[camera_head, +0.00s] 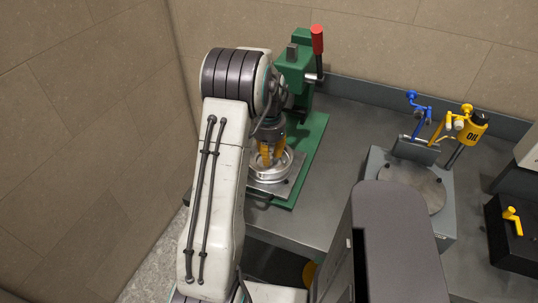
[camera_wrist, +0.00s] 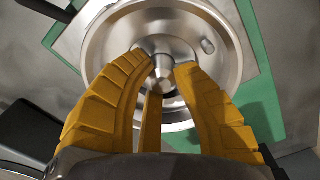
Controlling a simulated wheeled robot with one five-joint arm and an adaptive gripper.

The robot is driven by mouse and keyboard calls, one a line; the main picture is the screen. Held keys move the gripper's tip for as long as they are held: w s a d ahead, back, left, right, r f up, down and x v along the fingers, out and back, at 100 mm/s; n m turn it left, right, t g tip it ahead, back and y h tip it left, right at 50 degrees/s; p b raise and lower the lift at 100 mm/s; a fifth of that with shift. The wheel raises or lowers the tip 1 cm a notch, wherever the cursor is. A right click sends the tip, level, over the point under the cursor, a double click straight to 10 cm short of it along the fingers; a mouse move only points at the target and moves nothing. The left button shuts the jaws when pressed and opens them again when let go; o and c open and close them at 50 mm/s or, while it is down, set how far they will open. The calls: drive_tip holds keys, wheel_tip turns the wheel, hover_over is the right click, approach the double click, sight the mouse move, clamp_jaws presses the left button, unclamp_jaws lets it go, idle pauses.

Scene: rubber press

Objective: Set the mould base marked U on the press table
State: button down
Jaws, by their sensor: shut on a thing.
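The mould base (camera_head: 285,168) is a round, shiny metal dish with a raised rim and a central post. It is at the press table, a square metal plate (camera_head: 262,187) on the green press base. In the wrist view the mould base (camera_wrist: 205,30) fills the upper middle. My gripper (camera_head: 270,158) comes down from above, and its yellow fingers (camera_wrist: 162,85) are shut on the central post. The dish lies over the plate; I cannot tell whether it touches it. No U mark is readable, and the fingers hide part of the dish.
The green press (camera_head: 300,68) with a red-knobbed lever (camera_head: 317,42) stands just behind. To the right is a grey stand with a round plate (camera_head: 415,188), blue and yellow clamps and an oil can (camera_head: 478,126). A black block (camera_head: 512,240) is far right. Grey bench top lies between.

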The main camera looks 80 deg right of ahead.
drive_tip(key=shift+f, duration=0.15)
drive_tip(key=c, duration=1)
unclamp_jaws()
drive_tip(key=shift+a+f, duration=0.1)
drive_tip(key=shift+r+p, duration=2.45)
drive_tip(key=shift+r, duration=1.15)
